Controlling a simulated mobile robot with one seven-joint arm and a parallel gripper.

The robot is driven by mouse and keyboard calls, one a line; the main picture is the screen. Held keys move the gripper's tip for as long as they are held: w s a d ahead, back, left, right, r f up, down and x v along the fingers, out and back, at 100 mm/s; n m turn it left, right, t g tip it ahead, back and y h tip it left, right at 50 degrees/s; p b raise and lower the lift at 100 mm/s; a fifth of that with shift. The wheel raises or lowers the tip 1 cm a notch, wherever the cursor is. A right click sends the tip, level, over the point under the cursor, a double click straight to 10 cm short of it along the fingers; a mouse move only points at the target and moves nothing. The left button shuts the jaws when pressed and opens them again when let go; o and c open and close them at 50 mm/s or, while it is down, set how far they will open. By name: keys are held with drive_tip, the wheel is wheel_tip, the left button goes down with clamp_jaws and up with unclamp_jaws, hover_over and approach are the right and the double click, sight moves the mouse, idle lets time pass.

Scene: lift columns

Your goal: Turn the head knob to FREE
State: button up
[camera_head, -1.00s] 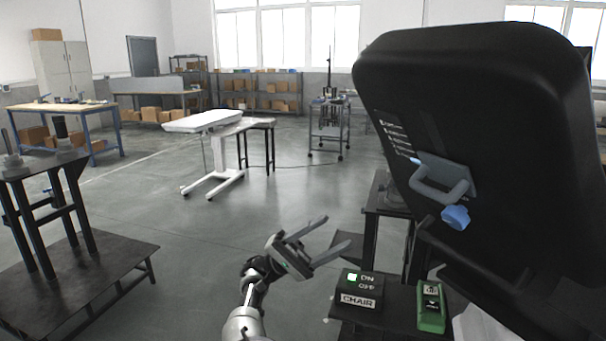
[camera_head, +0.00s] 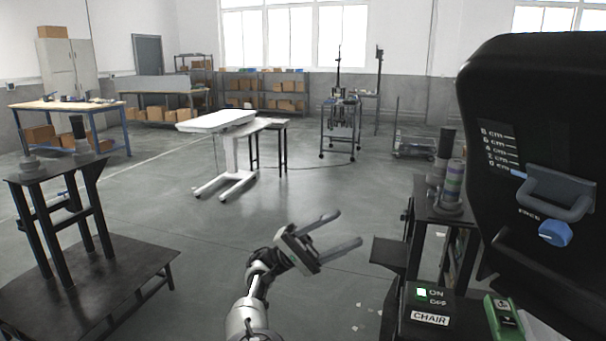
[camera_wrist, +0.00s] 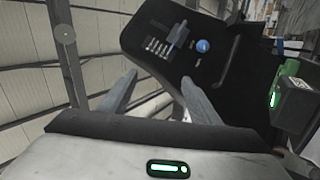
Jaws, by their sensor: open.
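The blue head knob (camera_head: 555,233) sits on the back of a black chair backrest (camera_head: 530,90), at the right of the head view. The word FREE is printed to the upper left of the knob. A grey handle (camera_head: 556,190) stands above it, beside a scale marked in cm. In the wrist view the knob (camera_wrist: 202,46) shows beyond the fingers, near the handle (camera_wrist: 176,36). My gripper (camera_head: 349,228) is open and empty, well to the left of the knob and apart from it. The knob's exact pointing is too small to tell.
A CHAIR switch box (camera_head: 431,318) with a lit green light by ON and a green handset (camera_head: 503,318) are at the lower right. A dark stand (camera_head: 440,212) is between my gripper and the backrest. A black table (camera_head: 85,275) is at left. Open floor lies ahead.

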drive_tip(key=s+d+r+y, duration=0.3)
drive_tip(key=d+y, duration=0.1)
drive_tip(key=d, duration=0.7)
drive_tip(key=s+d+r+y, duration=0.2)
drive_tip(key=s+d+y, duration=0.15)
drive_tip(key=d, duration=0.65)
drive_tip(key=s+d+f+n+t+y, duration=0.2)
drive_tip(key=s+d+f+t+y, duration=0.1)
drive_tip(key=s+d+f+y, duration=0.5)
drive_tip(key=s+a+r+n+t+y, duration=0.2)
drive_tip(key=s+a+t+y, duration=0.2)
drive_tip(key=s+a+t, duration=0.5)
drive_tip(key=s+a+r+n+t+y, duration=0.2)
drive_tip(key=s+a+r+t+y, duration=0.15)
drive_tip(key=s+a, duration=0.7)
drive_tip(key=w+a+r+p, duration=0.1)
drive_tip(key=r+p, duration=0.9)
drive_tip(key=p, duration=0.1)
drive_tip(key=w+a+r+p, duration=0.1)
drive_tip(key=w+r+p, duration=0.1)
drive_tip(key=r+p, duration=0.8)
drive_tip(key=shift+a+r+y+p, duration=0.3)
drive_tip(key=shift+r+y+p, duration=0.1)
